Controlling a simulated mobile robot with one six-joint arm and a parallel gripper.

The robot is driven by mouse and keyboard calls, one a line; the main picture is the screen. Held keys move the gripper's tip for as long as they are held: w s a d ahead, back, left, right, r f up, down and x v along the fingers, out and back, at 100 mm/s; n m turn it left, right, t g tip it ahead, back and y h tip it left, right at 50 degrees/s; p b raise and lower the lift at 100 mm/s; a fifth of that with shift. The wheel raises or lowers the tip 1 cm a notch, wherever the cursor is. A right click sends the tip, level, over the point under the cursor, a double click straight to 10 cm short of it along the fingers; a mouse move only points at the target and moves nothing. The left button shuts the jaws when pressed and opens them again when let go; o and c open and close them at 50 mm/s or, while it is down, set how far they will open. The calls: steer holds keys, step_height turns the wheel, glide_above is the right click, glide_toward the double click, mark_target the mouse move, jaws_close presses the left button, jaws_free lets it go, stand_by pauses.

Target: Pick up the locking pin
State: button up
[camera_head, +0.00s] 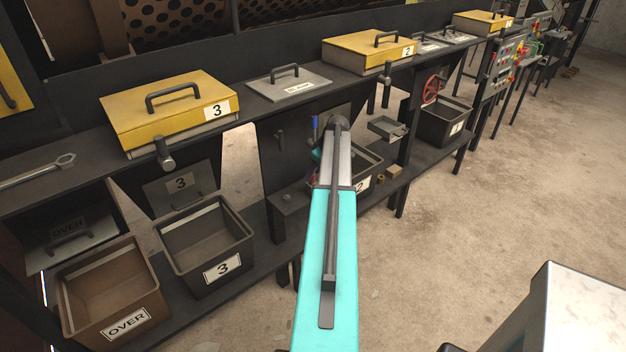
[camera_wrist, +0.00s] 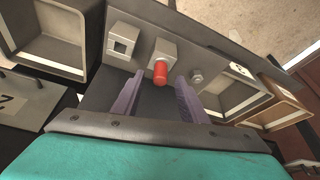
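A red cylindrical knob (camera_wrist: 160,72), which looks like the locking pin, sticks out of a small grey block (camera_wrist: 162,50) in the wrist view. My gripper (camera_wrist: 159,80) is open, with one finger to the left of the red knob and one to the right. The fingertips are close to the knob, and I see gaps on both sides. I cannot tell whether the fingers reach past its end. In the head view my teal arm covers the gripper, and I cannot make out the pin there.
A second grey block (camera_wrist: 122,42) with a square opening stands left of the pin's block, and a small bolt (camera_wrist: 196,76) to its right. Open bins flank them on the dark shelf. In the head view are bin 3 (camera_head: 223,269), the OVER bin (camera_head: 126,325) and open floor at right.

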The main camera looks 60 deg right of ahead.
steer(key=shift+p+x, duration=0.3)
steer(key=shift+x, duration=0.85)
jaws_close()
